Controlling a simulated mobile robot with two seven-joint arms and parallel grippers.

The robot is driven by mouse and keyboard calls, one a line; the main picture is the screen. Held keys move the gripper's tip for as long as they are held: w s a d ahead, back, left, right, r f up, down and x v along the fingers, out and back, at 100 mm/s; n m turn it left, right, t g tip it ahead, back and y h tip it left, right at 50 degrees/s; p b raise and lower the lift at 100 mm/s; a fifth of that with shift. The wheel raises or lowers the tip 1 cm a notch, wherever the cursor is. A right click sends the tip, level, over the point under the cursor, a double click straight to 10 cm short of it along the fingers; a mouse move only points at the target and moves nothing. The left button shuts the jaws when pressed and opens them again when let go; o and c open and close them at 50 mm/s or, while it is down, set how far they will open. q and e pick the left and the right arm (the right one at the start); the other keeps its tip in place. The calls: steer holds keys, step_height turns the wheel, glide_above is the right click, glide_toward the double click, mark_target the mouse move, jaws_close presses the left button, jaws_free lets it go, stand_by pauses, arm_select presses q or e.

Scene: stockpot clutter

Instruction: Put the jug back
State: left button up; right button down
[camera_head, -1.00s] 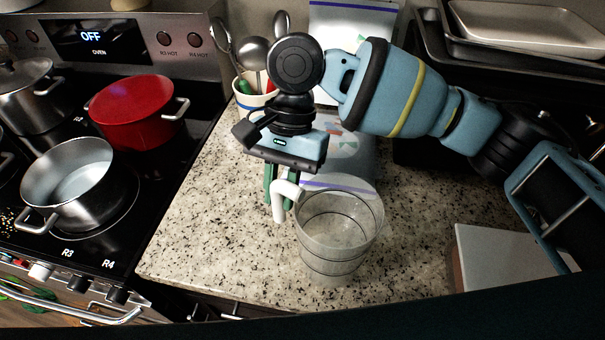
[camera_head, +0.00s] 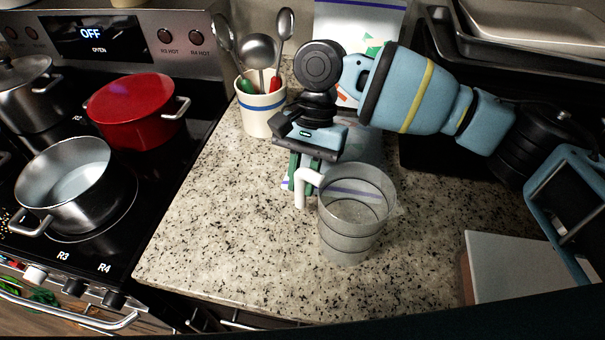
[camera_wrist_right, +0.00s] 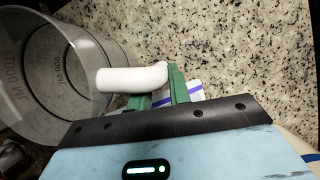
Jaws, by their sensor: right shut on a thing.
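The clear jug (camera_head: 352,225) has a white handle and dark measuring rings. In the head view it is upright over the granite counter; I cannot tell whether its base touches. My right gripper (camera_head: 303,180) comes down from above at the jug's left side and is shut on the white handle. In the right wrist view the jug (camera_wrist_right: 50,75) lies to the left, and its handle (camera_wrist_right: 130,80) is between the green fingers (camera_wrist_right: 163,90). My left gripper is not in view.
A utensil crock (camera_head: 262,118) with ladles stands behind left. The stove holds a red pot (camera_head: 135,115) and a steel pot (camera_head: 65,185). A bag (camera_head: 360,25) stands at the back. A white board (camera_head: 520,265) lies at right. The front counter (camera_head: 230,240) is clear.

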steer(key=c, duration=1.3)
jaws_free()
steer(key=v, duration=1.2)
steer(key=shift+r, duration=0.1)
